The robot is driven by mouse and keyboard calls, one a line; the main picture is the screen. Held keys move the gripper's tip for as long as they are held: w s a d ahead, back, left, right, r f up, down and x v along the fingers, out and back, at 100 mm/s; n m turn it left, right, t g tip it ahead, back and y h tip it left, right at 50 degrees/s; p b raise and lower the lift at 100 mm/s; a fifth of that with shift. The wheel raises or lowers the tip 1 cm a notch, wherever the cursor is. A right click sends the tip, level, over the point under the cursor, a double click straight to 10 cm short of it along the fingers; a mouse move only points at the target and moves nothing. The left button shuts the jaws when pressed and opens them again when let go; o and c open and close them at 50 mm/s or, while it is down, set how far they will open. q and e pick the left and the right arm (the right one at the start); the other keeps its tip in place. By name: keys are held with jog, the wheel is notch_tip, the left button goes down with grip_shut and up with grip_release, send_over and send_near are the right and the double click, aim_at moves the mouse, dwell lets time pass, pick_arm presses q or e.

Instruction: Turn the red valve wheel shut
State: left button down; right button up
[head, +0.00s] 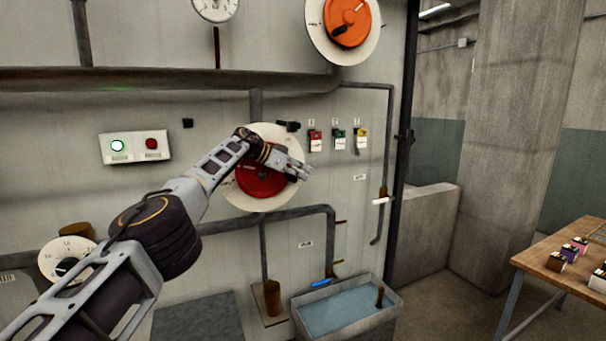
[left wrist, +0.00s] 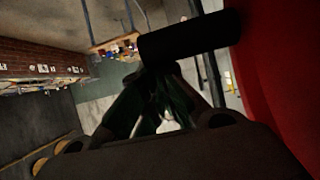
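The red valve wheel (head: 258,183) sits on a round cream plate (head: 235,198) on the wall panel, in the middle of the head view. My left forearm and gripper cross its upper part. My left gripper (head: 302,171) is at the wheel's right side. In the left wrist view the wheel's red face (left wrist: 285,80) fills the right edge. A black cylindrical handle (left wrist: 190,38) lies across just beyond the fingertips (left wrist: 162,72), which come together. I cannot tell whether they touch it. My right gripper is not in view.
An orange wheel (head: 347,22) is above. Pipes run above and below the red wheel. Small coloured switches (head: 338,139) are to its right, a two-button box (head: 135,146) to its left. A water trough (head: 347,306) stands below; a wooden table (head: 548,262) is far right.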

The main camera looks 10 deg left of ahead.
pick_arm(q)
jog(key=shift+a+f+y+b, duration=0.1)
jog(key=shift+f+y+b, duration=0.2)
jog(key=shift+b, duration=0.65)
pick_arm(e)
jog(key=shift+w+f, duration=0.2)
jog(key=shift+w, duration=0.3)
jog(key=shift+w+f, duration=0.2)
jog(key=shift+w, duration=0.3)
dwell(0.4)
pick_arm(q)
jog(key=shift+a+b, duration=0.1)
jog(key=shift+b, duration=0.3)
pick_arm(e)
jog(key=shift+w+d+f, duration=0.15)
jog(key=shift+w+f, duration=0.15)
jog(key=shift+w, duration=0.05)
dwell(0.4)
pick_arm(q)
jog(key=shift+f+y, duration=0.15)
jog(key=shift+y, duration=0.25)
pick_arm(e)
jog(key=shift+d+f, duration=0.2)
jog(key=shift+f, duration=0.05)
pick_arm(q)
jog(key=shift+s+a+f+g, duration=0.1)
jog(key=shift+g, duration=0.2)
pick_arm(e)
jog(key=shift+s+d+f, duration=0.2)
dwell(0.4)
